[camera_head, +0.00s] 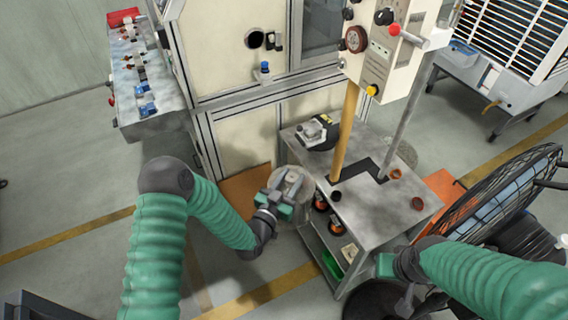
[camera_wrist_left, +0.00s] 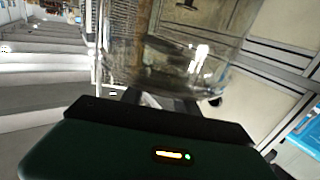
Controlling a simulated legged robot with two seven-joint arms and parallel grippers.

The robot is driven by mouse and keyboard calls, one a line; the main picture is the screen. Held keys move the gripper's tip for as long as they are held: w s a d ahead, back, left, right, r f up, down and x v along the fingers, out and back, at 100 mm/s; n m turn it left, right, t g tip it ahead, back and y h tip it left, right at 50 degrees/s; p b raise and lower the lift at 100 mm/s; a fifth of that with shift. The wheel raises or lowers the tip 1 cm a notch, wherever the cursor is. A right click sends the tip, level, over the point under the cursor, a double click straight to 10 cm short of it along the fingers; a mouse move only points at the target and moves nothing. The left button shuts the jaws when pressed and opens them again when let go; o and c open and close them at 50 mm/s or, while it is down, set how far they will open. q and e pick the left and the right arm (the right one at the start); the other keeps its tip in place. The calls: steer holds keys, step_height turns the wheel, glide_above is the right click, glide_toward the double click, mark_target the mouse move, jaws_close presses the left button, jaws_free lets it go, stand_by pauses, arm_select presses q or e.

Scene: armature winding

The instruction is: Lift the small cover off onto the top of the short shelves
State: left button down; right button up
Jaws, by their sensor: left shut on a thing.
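My left gripper (camera_head: 281,190) is shut on a clear, rounded see-through cover (camera_head: 292,182), held in the air just left of the metal shelf unit. In the left wrist view the transparent cover (camera_wrist_left: 180,55) fills the upper middle, in front of the gripper's fingers (camera_wrist_left: 165,101). The low grey metal shelf unit (camera_head: 375,207) has a flat top and a lower shelf. My right gripper (camera_head: 405,297) hangs low at its front right; its jaws are too small and dark to read.
On the unit's top stand a small metal device (camera_head: 314,132), a yellow post (camera_head: 345,130) and small brown rings (camera_head: 396,174). A control box (camera_head: 385,50) rises above it. A black fan (camera_head: 505,200) stands right, and a grey bench (camera_head: 145,90) with small parts stands left.

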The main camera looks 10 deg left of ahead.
arm_select(q)
steer(key=s+d+f, duration=0.1)
steer(key=s+d, duration=0.6)
steer(key=s, duration=0.2)
steer(key=w+d+f+b, duration=0.2)
steer(key=w+d+b, duration=0.6)
steer(key=d, duration=0.4)
steer(key=w+d+f+b, duration=0.2)
steer(key=w+d+b, duration=0.6)
steer(key=d, duration=0.5)
steer(key=shift+x, duration=1.05)
steer(key=shift+a+f, duration=0.1)
steer(key=shift+a, duration=0.15)
steer(key=shift+s+a, duration=0.1)
steer(key=shift+s, duration=0.05)
steer(key=shift+f, duration=0.1)
